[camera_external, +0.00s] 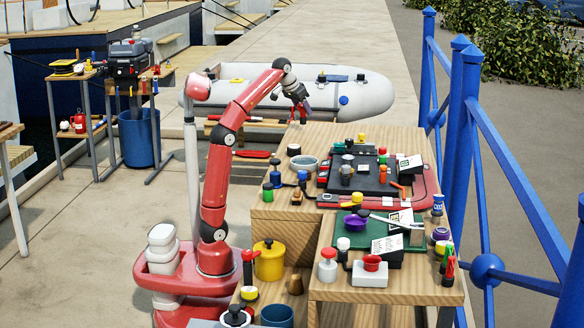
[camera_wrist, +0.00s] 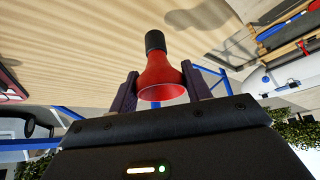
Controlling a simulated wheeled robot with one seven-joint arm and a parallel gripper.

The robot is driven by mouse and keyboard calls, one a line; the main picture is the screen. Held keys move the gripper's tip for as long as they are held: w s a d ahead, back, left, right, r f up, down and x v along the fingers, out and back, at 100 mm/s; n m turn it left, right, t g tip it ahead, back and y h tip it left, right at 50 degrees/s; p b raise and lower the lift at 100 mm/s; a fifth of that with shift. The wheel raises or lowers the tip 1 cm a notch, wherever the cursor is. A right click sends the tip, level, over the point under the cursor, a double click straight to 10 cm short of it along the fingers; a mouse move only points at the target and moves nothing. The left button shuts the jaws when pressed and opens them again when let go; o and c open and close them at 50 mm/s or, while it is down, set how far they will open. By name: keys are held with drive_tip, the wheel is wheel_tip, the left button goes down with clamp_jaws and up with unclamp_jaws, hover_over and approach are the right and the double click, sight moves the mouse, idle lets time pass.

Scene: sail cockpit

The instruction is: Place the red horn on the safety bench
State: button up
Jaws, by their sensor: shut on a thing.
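The red horn (camera_wrist: 160,76) has a flared red bell and a black end. In the wrist view it sits between the two fingers of my gripper (camera_wrist: 160,90), its bell mouth toward the palm and its black end pointing away. My gripper is shut on it. In the external view my gripper (camera_external: 301,101) is raised beyond the far left corner of the wooden benches, in front of the grey dinghy; the horn is too small there to make out clearly. Which surface is the safety bench I cannot tell; the large wooden bench (camera_external: 265,228) at right is crowded.
A black case (camera_external: 372,180), a green board (camera_external: 345,232) and several bottles and jars crowd the wooden benches. A blue railing (camera_external: 465,110) runs along the right. The grey dinghy (camera_external: 370,98) lies behind. A side table (camera_external: 72,76) with a blue bin stands far left.

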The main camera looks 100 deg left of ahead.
sight(303, 117)
drive_tip(key=shift+f+b, duration=0.8)
drive_tip(key=shift+f, duration=0.85)
drive_tip(key=shift+f, duration=0.15)
drive_tip(key=o, duration=1)
drive_tip(key=shift+o, duration=0.2)
drive_tip(key=shift+r, duration=0.45)
drive_tip(key=p+v, duration=0.5)
drive_tip(key=v, duration=0.6)
drive_tip(key=shift+s+d+r, duration=0.15)
drive_tip(key=shift+s, duration=0.05)
